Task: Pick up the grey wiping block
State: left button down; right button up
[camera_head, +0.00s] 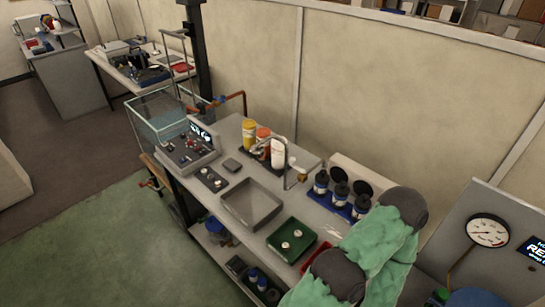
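Neither of my grippers can be made out in this view.
A green tray (291,240) and dark bottles in a blue rack (340,195) stand further right.

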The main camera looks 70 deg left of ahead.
aim_at(233, 165)
jog(key=l+u, duration=0.15)
jog(key=u, duration=0.2)
jog(key=l+u, duration=0.2)
jog(key=u, duration=0.15)
jog(key=l+u, duration=0.15)
jog(key=u, duration=1.35)
jog(key=i+j+u, duration=0.15)
jog(key=u, duration=0.15)
jog(key=i+j+u, duration=0.1)
jog(key=u, duration=0.2)
